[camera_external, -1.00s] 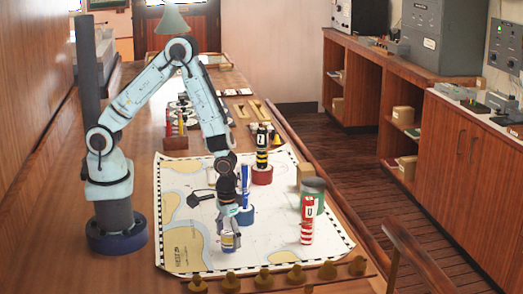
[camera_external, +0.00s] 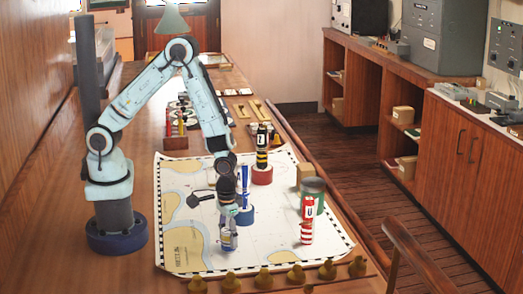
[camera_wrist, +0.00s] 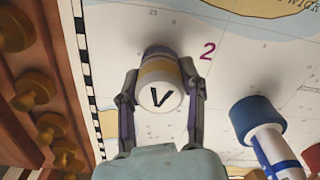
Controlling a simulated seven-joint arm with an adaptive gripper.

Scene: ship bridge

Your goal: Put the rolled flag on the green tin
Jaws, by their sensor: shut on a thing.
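The rolled flag (camera_external: 228,242) is a short roll with yellow and purple bands. In the wrist view its white end (camera_wrist: 160,97) with a black V faces the camera. My gripper (camera_external: 228,234) is shut on it, one finger on each side, low over the chart. I cannot tell whether the roll still touches the chart. The green tin (camera_external: 320,203) stands to the right near the chart's right edge, well away from my gripper. A red-and-white striped roll (camera_external: 307,225) with a U label stands in front of it and hides part of it.
A blue tin (camera_external: 246,217) with a blue-and-white roll stands close to the right of my gripper; it also shows in the wrist view (camera_wrist: 258,118). A red tin (camera_external: 262,176) bears a black-and-yellow roll. Wooden knobs (camera_external: 263,278) line the near edge.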

